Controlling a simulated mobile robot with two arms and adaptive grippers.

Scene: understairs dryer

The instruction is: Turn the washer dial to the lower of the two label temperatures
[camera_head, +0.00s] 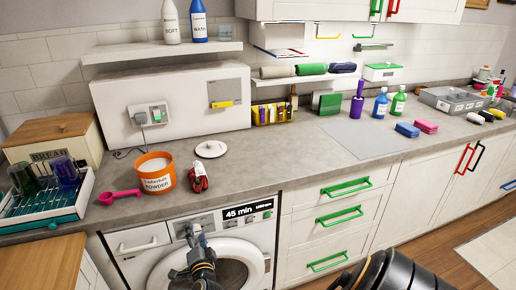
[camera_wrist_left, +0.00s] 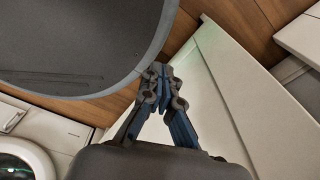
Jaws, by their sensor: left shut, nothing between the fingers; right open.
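The white washer (camera_head: 145,262) stands under the counter, with a round door (camera_head: 253,262) and a drawer on its left. Its panel shows a "45 min" display (camera_head: 240,212). The dial (camera_head: 188,229) sits left of the display, partly hidden by my right gripper (camera_head: 199,240). That gripper is open, its fingertips at or just in front of the dial; I cannot tell if they touch. No temperature label is readable. My left gripper (camera_wrist_left: 160,75) is shut and empty in the left wrist view, away from the washer. A washer door shows at the lower left there (camera_wrist_left: 15,162).
On the counter above are an orange powder tub (camera_head: 155,174), a pink scoop (camera_head: 120,197), a red-and-white item (camera_head: 198,178) and a white lid (camera_head: 210,149). Green-handled drawers (camera_head: 338,218) stand right of the washer. A wooden floor (camera_head: 452,240) lies at the lower right.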

